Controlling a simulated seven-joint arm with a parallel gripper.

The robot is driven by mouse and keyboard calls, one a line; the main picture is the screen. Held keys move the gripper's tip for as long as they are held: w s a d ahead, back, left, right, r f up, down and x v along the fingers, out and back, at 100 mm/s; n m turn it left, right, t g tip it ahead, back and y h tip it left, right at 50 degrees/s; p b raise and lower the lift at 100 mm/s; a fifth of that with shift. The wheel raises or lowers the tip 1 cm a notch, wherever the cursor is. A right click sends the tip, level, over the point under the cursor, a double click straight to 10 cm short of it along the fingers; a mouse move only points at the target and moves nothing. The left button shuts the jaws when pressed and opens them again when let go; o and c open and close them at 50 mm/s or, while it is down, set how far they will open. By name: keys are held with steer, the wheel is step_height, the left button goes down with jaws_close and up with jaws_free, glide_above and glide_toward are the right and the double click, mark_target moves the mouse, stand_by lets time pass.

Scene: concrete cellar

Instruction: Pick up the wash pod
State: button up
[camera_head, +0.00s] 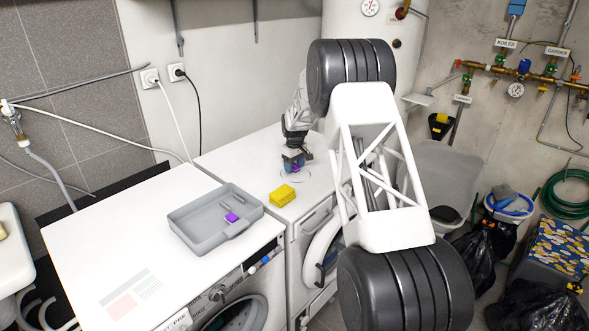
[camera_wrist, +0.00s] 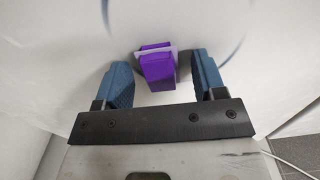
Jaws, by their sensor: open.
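A small purple block with a pale lilac edge, which looks like the wash pod (camera_wrist: 158,68), stands on the white top of the right-hand machine. In the head view only a bit of its purple (camera_head: 296,169) shows under my gripper (camera_head: 293,161), with the rest hidden. In the wrist view my gripper (camera_wrist: 163,82) is open, with one blue finger to the left of the pod and one to the right. Gaps show on both sides, so neither finger appears to touch it. A second purple piece (camera_head: 231,217) lies in the grey tray (camera_head: 190,236).
A yellow sponge-like block (camera_head: 283,195) lies on the same top, nearer the front edge. The grey tray stands on the left machine (camera_head: 90,250), with bare white surface to its left. A wall (camera_head: 225,70) rises behind both machines.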

mark_target(295, 165)
steer(key=c, duration=1)
steer(key=shift+r, duration=0.15)
steer(key=shift+r, duration=1.4)
steer(key=shift+s+r, duration=0.1)
steer(key=shift+r, duration=0.2)
steer(key=s, duration=0.5)
steer(key=s+d+r, duration=0.1)
steer(key=s, duration=0.9)
steer(key=shift+s+d+r, duration=0.15)
steer(key=shift+s+d, duration=0.2)
